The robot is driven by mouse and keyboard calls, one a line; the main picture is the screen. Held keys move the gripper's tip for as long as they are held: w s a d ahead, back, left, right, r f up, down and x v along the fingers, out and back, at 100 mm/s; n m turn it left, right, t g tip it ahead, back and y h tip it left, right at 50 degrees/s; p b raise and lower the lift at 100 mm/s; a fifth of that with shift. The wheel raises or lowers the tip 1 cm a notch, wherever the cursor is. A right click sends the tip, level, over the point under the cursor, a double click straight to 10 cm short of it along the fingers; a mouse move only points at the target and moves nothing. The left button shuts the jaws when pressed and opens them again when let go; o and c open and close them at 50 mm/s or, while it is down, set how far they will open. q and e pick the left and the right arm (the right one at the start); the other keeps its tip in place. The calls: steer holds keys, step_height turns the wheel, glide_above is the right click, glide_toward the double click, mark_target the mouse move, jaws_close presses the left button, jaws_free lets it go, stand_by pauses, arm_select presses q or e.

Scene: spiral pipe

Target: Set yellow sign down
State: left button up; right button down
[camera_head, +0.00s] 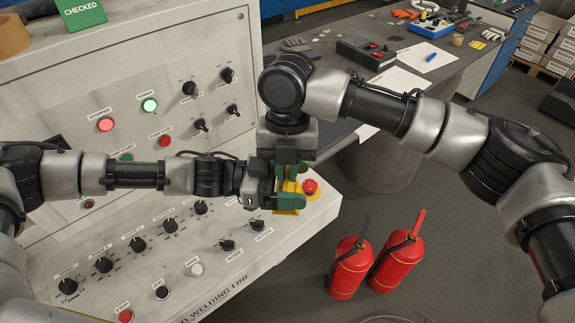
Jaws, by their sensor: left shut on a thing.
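A small patch of the yellow sign (290,187) shows among green fingertips above the right end of the control console; most of it is hidden. My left gripper (289,201) reaches in from the left and is shut on the yellow sign. My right gripper (288,168) comes down from above at the same spot, very close to the left one. Its fingers overlap the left gripper and the sign, so I cannot tell whether it is open or touches the sign.
A red push button (310,186) on a yellow base is just right of the grippers. The console (225,268) carries several knobs. Two red fire extinguishers (347,268) stand on the floor. A grey workbench (465,62) with tools is behind. A green CHECKED sign (80,12) tops the panel.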

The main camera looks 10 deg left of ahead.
arm_select(q)
steer(key=o, duration=0.9)
steer(key=shift+a, duration=0.1)
